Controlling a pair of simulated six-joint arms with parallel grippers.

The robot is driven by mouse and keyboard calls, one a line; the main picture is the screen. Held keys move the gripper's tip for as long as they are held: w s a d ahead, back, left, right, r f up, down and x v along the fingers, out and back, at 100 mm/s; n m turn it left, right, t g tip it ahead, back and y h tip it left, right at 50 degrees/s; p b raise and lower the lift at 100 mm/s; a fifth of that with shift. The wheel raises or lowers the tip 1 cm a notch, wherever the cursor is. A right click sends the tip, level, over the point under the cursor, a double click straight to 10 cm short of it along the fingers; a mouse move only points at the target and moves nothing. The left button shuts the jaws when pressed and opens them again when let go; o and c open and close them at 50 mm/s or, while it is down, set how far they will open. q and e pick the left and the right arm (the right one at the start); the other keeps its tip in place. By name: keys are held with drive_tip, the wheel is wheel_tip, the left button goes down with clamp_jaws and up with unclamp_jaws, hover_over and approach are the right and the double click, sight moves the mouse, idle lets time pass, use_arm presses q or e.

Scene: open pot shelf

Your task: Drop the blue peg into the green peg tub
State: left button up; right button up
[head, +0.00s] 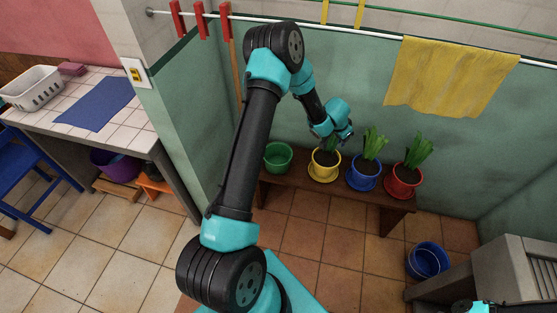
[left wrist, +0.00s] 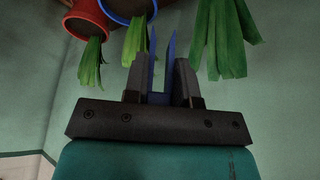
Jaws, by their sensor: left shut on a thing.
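The blue peg (left wrist: 161,98) is between the fingers of my left gripper (left wrist: 161,78) in the left wrist view, its two prongs pointing away from the palm. In the head view my left gripper (head: 340,136) is at the wall side of the bench, above and close to the plant in the yellow pot. The peg is too small to make out clearly there. The green peg tub (head: 278,157) stands at the left end of the bench, to the left of my left gripper and apart from it. My right gripper is not in view.
The yellow pot (head: 325,166), blue pot (head: 363,176) and red pot (head: 404,182) hold leafy plants on the brown bench (head: 388,200). A yellow cloth (head: 450,78) hangs from the rail above. Red pegs (head: 199,20) and yellow pegs (head: 325,11) are clipped higher up.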

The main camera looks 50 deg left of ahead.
use_arm(q)
drive_tip(key=s+a+f, duration=0.4)
drive_tip(key=a+f, duration=0.2)
drive_tip(key=a, duration=0.3)
drive_tip(key=s+a+f+m, duration=0.1)
drive_tip(key=s+a+f, duration=0.3)
drive_tip(key=a, duration=0.5)
drive_tip(key=s+a+f, duration=0.4)
drive_tip(key=a+f, duration=0.3)
drive_tip(key=a, duration=0.3)
drive_tip(key=shift+s+f, duration=0.25)
drive_tip(key=shift+f, duration=0.05)
drive_tip(key=shift+a, duration=0.1)
drive_tip(key=shift+f, duration=0.1)
wheel_tip(320, 180, down, 6)
drive_tip(key=shift+r, duration=0.15)
drive_tip(key=o, duration=1)
drive_tip(key=shift+c, duration=0.2)
